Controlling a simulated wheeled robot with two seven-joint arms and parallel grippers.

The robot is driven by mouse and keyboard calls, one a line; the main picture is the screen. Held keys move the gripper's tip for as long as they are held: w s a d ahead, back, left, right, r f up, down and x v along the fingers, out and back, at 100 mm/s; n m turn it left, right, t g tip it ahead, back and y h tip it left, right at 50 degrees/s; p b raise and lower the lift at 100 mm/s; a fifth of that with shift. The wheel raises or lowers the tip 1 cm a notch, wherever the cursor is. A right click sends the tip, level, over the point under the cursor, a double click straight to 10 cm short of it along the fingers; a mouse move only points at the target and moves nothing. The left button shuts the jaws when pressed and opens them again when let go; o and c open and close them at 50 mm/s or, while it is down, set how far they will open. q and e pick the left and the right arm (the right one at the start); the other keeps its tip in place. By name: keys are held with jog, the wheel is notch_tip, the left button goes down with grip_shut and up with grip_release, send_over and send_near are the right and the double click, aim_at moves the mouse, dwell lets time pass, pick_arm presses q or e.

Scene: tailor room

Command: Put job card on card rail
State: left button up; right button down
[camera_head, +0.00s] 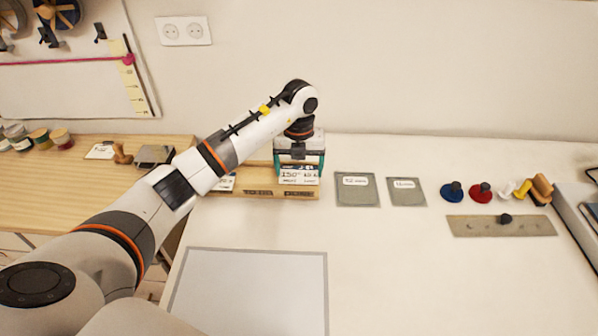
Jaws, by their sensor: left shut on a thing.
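My left gripper (299,160) points down at the back of the white table and is shut on a white job card (299,173) with printed dark lettering. The card stands upright, facing me, at the right part of the wooden card rail (258,184). Its lower edge is at the rail's top; I cannot tell whether it sits in the slot. Another white card (224,183) shows at the rail's left end, partly hidden by my left arm. My right gripper is not in view.
Two grey labelled plates (357,196) lie right of the rail. Farther right are a blue knob (452,192), a red knob (480,192) and a metal strip (501,226). A grey-edged white sheet (252,295) lies in front. The front right table area is clear.

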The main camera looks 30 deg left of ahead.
aim_at(299, 174)
pick_arm(q)
notch_tip(299, 174, down, 2)
jog(key=shift+f+p, duration=0.2)
jog(key=shift+p, duration=0.1)
jog(key=shift+f, duration=0.3)
jog(key=o, duration=0.8)
jog(key=shift+c, duration=0.2)
notch_tip(299, 174, up, 12)
jog(key=b, duration=0.2)
jog(key=shift+r+b, duration=0.15)
jog(key=shift+b, duration=0.2)
